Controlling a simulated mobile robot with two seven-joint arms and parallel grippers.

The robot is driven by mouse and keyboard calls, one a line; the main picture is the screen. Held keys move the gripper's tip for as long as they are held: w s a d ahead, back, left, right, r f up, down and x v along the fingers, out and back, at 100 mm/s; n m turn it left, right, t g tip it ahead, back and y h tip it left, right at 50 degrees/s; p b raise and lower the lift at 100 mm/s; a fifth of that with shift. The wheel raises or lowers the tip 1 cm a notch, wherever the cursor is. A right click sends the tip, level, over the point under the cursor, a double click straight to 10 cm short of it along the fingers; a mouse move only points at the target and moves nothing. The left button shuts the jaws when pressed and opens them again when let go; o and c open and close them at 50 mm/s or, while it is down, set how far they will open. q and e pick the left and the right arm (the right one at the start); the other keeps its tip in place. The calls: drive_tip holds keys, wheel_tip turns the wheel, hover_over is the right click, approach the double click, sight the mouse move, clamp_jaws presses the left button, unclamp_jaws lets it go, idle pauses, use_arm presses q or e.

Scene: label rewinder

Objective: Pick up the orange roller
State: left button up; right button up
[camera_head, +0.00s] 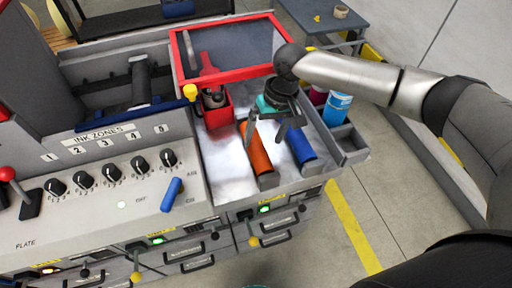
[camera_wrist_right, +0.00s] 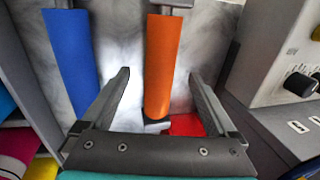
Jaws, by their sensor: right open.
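The orange roller (camera_head: 257,150) lies on the pale metal tray top of the machine, left of the blue roller. My right gripper (camera_head: 270,140) is over the tray, above the orange roller, with its fingers pointing down and apart. In the right wrist view the orange roller (camera_wrist_right: 164,65) lies between the two open fingers (camera_wrist_right: 160,95), and nothing is held. My left gripper is not in view.
The blue roller (camera_head: 300,145) lies close to the right of the orange one. A red holder (camera_head: 216,108) stands behind left. A red-framed clear guard (camera_head: 228,50) is behind. Blue (camera_head: 337,108) and magenta containers stand at right. The knob panel (camera_head: 110,185) rises at left.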

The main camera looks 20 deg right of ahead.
sight(259, 146)
drive_tip(key=shift+w+x, duration=0.15)
drive_tip(key=shift+x, duration=1.15)
drive_tip(key=shift+w+x, duration=0.15)
drive_tip(key=shift+x, duration=1.15)
drive_tip(key=shift+r, duration=0.1)
clamp_jaws()
drive_tip(key=shift+w+r, duration=0.1)
